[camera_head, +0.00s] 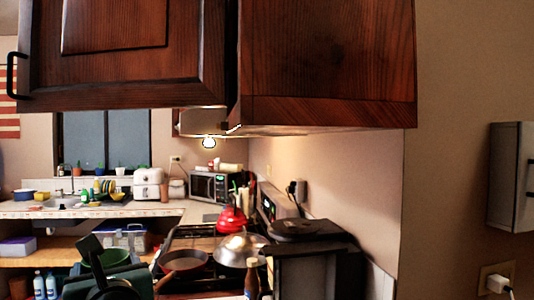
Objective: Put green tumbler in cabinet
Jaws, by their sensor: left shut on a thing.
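The green tumbler (108,258) shows at the bottom left. My left gripper (95,262) is shut on it. The black finger in front hides part of the tumbler, and its lower part is hard to make out. A dark wood wall cabinet (325,60) fills the top of the view, well above and to the right of the gripper. Its panelled door (195,80) has a black handle (14,75) at the left. A narrow dark gap runs between the door and the side panel. The cabinet's inside is hidden. My right gripper is not in view.
The stove (205,240) holds a red kettle (231,219), a dark pan (183,262) and a domed lid (240,247). A brown bottle (252,278) stands in front. A microwave (208,186) and sink counter lie behind. A pale box (510,178) is on the right wall.

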